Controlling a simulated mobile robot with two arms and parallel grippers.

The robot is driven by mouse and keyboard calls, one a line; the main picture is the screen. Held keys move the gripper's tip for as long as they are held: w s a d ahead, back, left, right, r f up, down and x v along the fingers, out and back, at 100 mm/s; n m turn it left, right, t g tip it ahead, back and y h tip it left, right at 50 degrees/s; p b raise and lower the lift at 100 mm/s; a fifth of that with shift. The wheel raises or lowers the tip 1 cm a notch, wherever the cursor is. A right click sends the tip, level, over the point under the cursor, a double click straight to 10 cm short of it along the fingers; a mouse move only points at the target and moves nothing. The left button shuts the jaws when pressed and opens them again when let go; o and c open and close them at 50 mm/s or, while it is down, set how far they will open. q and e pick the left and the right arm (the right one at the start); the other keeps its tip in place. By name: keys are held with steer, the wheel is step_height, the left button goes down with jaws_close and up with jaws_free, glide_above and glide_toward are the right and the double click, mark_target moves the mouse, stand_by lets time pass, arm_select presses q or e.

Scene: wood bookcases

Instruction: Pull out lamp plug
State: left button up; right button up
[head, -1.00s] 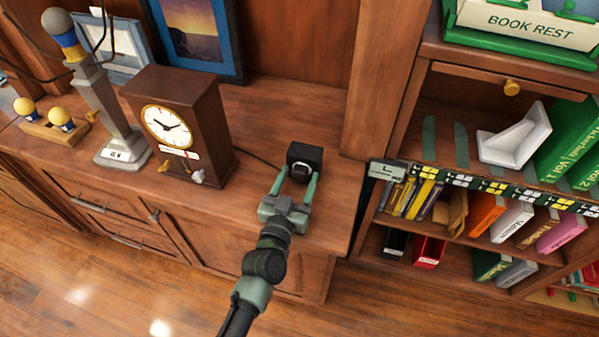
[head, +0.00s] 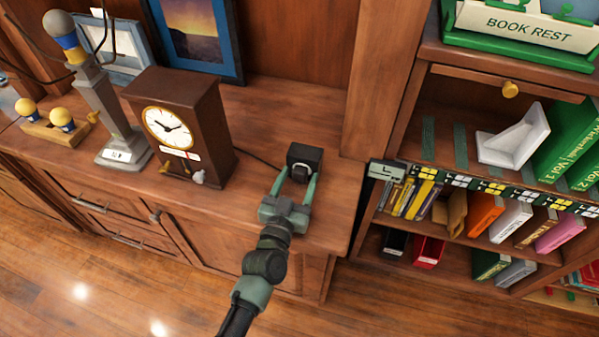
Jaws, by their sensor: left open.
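A black, box-shaped plug (head: 305,156) stands on the right part of the wooden cabinet top, with a thin dark cord running from it to the left behind the clock. My left gripper (head: 296,182) reaches in from below. Its two green fingers are spread apart, with the tips at the near side of the plug. I cannot tell whether they touch it. The grey lamp (head: 102,100) with a blue and yellow neck and a round grey top stands at the left on the cabinet. My right gripper does not show.
A brown clock (head: 182,124) stands between lamp and plug. A wooden holder with yellow bulbs (head: 58,131) is at the far left. A bookcase (head: 440,148) with books rises at the right. The cabinet top (head: 262,122) behind the plug is clear.

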mark_target(298, 179)
arm_select(q)
jaws_close()
steer(key=shift+s, duration=0.15)
steer(key=shift+p+v, duration=0.75)
steer(key=shift+v, duration=1)
steer(key=shift+p+v, duration=0.4)
steer(key=shift+v, duration=0.7)
